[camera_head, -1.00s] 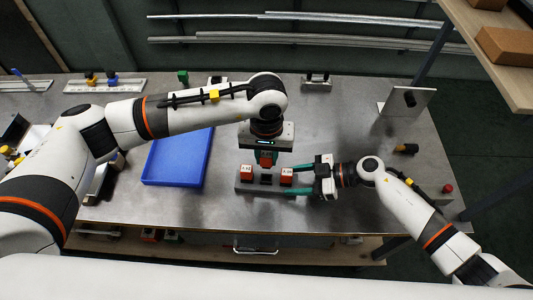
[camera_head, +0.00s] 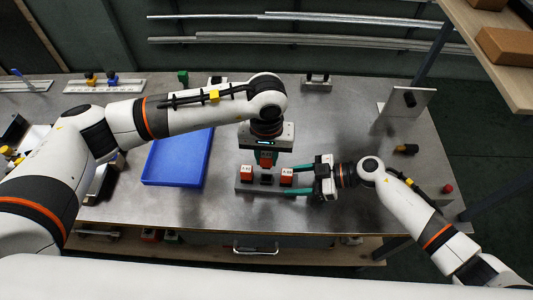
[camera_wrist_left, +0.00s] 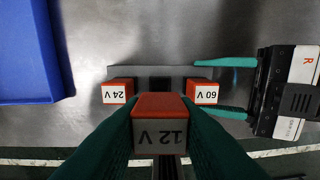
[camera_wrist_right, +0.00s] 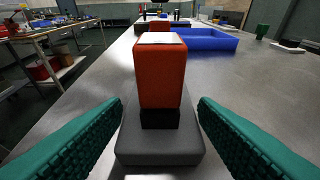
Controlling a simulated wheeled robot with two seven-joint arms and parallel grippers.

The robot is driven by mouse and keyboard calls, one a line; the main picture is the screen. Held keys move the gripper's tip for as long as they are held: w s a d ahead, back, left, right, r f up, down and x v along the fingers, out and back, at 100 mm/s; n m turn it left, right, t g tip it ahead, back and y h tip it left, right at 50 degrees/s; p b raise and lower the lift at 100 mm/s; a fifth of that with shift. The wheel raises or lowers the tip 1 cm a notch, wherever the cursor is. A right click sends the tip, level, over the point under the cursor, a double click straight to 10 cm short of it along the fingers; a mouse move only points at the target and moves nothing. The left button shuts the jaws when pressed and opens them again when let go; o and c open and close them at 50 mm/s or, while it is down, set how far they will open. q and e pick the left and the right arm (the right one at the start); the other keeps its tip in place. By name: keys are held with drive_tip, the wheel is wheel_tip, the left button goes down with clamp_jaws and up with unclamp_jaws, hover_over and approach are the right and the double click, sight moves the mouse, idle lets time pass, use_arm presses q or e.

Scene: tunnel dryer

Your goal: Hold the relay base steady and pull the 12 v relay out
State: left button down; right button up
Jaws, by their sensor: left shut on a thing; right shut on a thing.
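The red 12 V relay (camera_wrist_left: 160,132) is between the green fingers of my left gripper (camera_head: 266,163), which is shut on it. It is clear of the grey relay base (camera_head: 243,186), above and behind it in the head view. The dark middle socket (camera_wrist_left: 160,84) of the base shows empty. The red 24 V relay (camera_wrist_left: 117,91) and the red 60 V relay (camera_wrist_left: 202,91) stand in the base on either side of that socket. My right gripper (camera_head: 297,179) is shut on the 60 V end of the base, one finger along each side; the base lies on the table.
An empty blue tray (camera_head: 178,160) lies on the metal table, left of the base. A metal plate stand (camera_head: 408,102) and a black-and-orange knob (camera_head: 406,149) are at the right. The table between tray and base is clear.

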drive_tip(key=o, duration=1.2)
drive_tip(key=shift+c, duration=0.2)
drive_tip(key=v, duration=1.2)
